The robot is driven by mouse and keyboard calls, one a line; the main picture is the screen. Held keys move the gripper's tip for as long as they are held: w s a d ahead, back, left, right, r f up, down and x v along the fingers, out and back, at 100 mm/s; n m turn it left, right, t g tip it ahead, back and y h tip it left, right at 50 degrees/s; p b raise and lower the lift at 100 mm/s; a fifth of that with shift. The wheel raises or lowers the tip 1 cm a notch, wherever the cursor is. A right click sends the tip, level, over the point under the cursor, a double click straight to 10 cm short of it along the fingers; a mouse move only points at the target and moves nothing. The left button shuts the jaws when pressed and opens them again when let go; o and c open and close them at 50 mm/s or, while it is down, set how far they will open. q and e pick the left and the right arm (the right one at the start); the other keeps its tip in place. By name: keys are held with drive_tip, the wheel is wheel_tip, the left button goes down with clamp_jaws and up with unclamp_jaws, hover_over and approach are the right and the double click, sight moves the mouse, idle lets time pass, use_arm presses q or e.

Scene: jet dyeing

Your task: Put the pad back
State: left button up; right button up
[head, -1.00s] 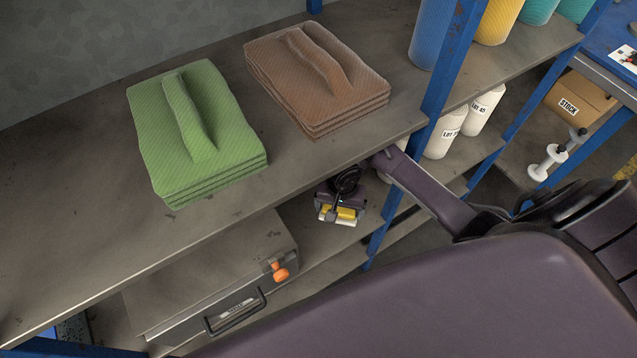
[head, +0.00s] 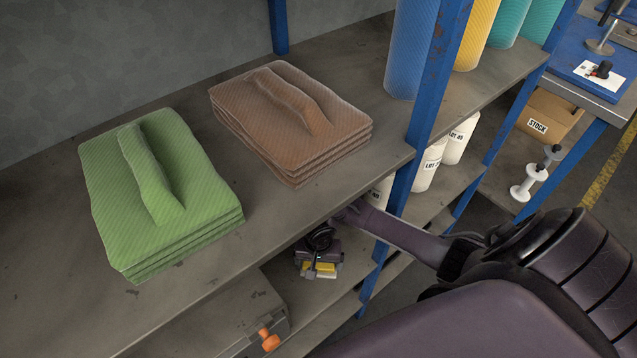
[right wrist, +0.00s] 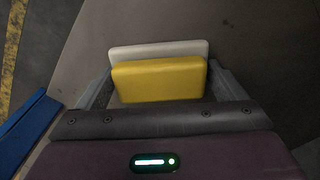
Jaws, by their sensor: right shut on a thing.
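The pad shows in the right wrist view as a yellow block (right wrist: 160,82) with a pale layer (right wrist: 158,50) behind it. My right gripper (right wrist: 158,85) is shut on it, with a finger at each side. In the head view the same yellow pad (head: 322,267) shows small below the front edge of the upper shelf, under my right gripper (head: 319,262). The surface under the pad is partly hidden, so I cannot tell whether it touches the lower shelf. My left gripper is not in view.
Green folded cloth (head: 163,190) and brown folded cloth (head: 290,118) lie on the upper shelf (head: 45,285). A blue post (head: 420,130) stands right of my gripper. A grey case with an orange latch (head: 269,340) sits below. White labelled containers (head: 428,163) stand on the right.

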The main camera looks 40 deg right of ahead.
drive_tip(key=shift+f, duration=0.1)
drive_tip(key=o, duration=0.6)
wheel_tip(320, 180, up, 8)
drive_tip(key=p, duration=0.4)
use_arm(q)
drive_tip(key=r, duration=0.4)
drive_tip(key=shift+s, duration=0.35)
